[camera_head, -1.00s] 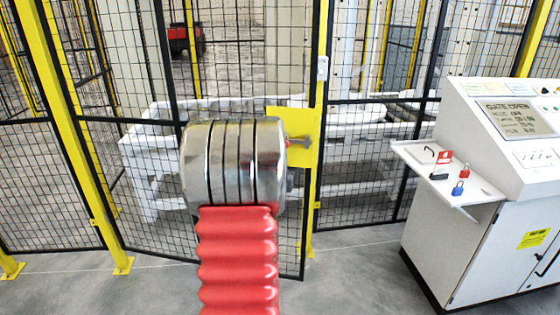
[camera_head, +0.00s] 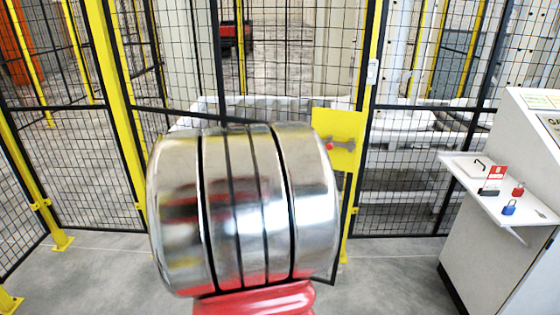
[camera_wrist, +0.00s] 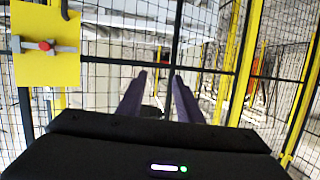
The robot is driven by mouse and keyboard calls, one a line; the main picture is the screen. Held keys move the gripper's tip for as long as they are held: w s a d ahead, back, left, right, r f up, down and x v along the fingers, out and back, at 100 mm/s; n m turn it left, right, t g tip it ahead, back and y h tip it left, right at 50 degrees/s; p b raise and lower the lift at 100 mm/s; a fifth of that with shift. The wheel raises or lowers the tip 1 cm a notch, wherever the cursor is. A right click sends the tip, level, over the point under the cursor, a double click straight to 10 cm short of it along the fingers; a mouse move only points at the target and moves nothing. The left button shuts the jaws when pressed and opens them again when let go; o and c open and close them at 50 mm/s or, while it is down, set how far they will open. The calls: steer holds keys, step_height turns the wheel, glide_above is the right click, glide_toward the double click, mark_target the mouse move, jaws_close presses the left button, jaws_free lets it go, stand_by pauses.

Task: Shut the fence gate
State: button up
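The fence gate (camera_head: 180,60) is a black-framed mesh panel in front of me, largely hidden behind my arm. Its bottom free corner shows near the yellow post and seems swung a little toward me. A yellow latch plate (camera_head: 320,118) with a grey handle and red knob (camera_head: 330,146) sits at its free edge. The plate also shows at left in the wrist view (camera_wrist: 30,70). My gripper (camera_wrist: 158,78) has two dark fingers set apart with nothing between them, pointing toward mesh right of the plate. It is hidden in the head view; contact with the gate cannot be told.
A white console (camera_head: 520,200) stands at the right, with a shelf (camera_head: 470,170) holding red and blue padlocks. Yellow posts (camera_head: 112,80) and mesh panels flank the gate. White machinery stands behind the mesh. Grey floor (camera_head: 395,275) is clear between gate and console.

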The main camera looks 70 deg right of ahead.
steer(key=w+a+n+t+y, duration=0.1)
steer(key=w+a+n+y, duration=0.25)
steer(key=a, duration=1.25)
steer(key=w+a+n+t+y, duration=0.1)
steer(key=w+a+n+y, duration=0.3)
steer(key=a, duration=1.2)
steer(key=s+a+f+n+g+y, duration=0.1)
steer(key=s+a+n+g+y, duration=0.1)
steer(key=s+a, duration=0.5)
steer(key=s+a+f+n+g+y, duration=0.1)
steer(key=s+a+f+n+y, duration=0.1)
steer(key=s+a, duration=0.6)
steer(key=a+n+y, duration=0.1)
steer(key=a, duration=0.5)
steer(key=shift+g, duration=0.4)
steer(key=shift+a, duration=0.1)
